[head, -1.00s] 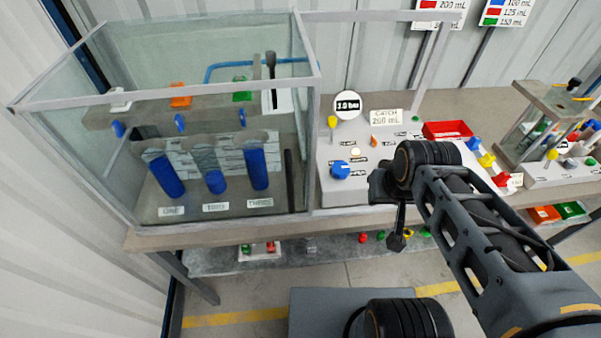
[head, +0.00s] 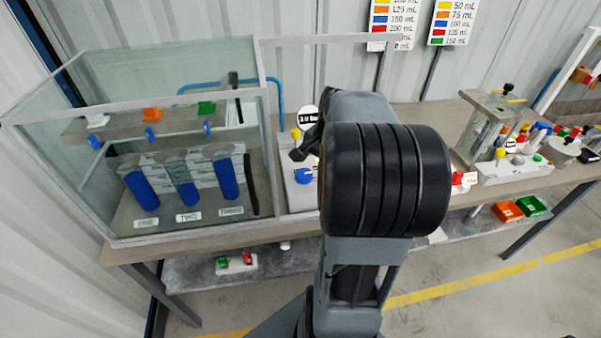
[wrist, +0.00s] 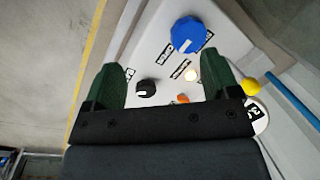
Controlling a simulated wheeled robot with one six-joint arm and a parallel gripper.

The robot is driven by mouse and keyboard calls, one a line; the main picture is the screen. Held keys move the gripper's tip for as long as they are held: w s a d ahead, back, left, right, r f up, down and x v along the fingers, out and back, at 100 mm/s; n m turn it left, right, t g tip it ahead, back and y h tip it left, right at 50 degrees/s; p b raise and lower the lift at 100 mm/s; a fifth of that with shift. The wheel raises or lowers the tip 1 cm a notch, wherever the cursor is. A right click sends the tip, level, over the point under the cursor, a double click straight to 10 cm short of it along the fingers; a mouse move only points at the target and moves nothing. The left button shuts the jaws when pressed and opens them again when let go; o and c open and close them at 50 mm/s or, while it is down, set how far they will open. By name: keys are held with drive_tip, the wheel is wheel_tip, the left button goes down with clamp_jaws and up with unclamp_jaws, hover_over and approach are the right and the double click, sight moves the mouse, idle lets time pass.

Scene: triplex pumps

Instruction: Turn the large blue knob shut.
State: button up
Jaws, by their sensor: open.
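The large blue knob (wrist: 187,35) sits on the white control panel (wrist: 150,48), near the top of the wrist view. In the head view the blue knob (head: 303,175) shows just left of my arm, at the panel's front left. My gripper (wrist: 170,78) is open and empty, with its two green fingers wide apart. The knob lies beyond the fingertips and is not between them. In the head view my arm hides the fingers in part and most of the panel.
A glass tank (head: 190,210) with blue cylinders stands left of the panel. A clear-walled rig (head: 487,125) stands on the bench to the right.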

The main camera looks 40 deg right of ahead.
sight(303, 173)
drive_tip(key=w+d+r+m+t+y, duration=0.1)
drive_tip(key=w+d+r+m+y, duration=0.2)
drive_tip(key=m, duration=0.9)
drive_tip(key=shift+h, duration=0.4)
drive_tip(key=x, duration=1.2)
drive_tip(key=shift+w+d+f, duration=0.25)
drive_tip(key=shift+w+d, duration=0.05)
drive_tip(key=shift+n, duration=0.3)
drive_tip(key=c, duration=0.9)
